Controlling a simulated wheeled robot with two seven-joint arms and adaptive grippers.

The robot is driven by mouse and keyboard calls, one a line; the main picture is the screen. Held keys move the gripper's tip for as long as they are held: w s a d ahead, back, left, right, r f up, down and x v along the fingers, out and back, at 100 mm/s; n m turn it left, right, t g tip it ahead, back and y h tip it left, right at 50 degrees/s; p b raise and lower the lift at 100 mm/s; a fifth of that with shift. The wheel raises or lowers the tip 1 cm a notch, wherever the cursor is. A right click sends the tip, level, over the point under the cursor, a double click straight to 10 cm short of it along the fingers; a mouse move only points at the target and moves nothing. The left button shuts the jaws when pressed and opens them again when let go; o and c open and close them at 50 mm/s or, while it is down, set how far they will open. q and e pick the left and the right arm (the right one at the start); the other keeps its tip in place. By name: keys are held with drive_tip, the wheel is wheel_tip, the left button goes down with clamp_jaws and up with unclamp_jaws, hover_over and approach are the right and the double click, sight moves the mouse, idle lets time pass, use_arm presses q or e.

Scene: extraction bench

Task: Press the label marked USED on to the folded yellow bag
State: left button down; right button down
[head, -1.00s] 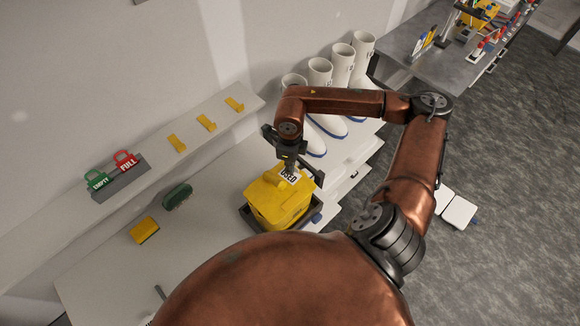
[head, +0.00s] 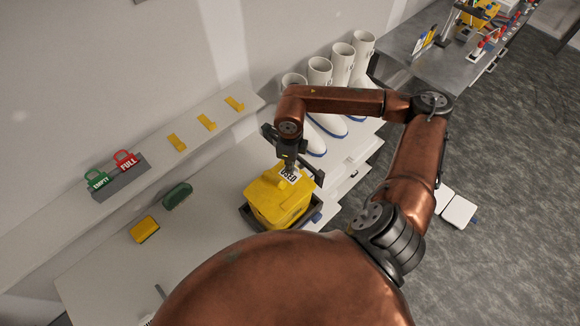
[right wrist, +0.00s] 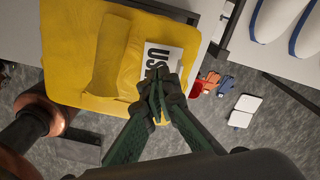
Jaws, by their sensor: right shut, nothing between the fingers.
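The folded yellow bag (head: 272,208) sits in a dark tray (head: 247,219) on the white bench, and it fills much of the right wrist view (right wrist: 75,60). The white label with black USED lettering (head: 291,176) lies on top of the bag. My left gripper is not in view.
White boots (head: 343,57) stand behind the tray. A green brush (head: 177,196) and a yellow sponge (head: 145,229) lie to the left. A shelf holds EMPTY and FULL tags (head: 125,161) and yellow clips (head: 206,123). The bench between sponge and tray is clear.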

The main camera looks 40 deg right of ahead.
drive_tip(key=shift+f+b, duration=0.95)
drive_tip(key=shift+f, duration=0.05)
idle(1.1)
drive_tip(key=shift+b, duration=0.4)
idle(1.6)
drive_tip(key=shift+r+p, duration=1.4)
drive_tip(key=shift+r, duration=2.1)
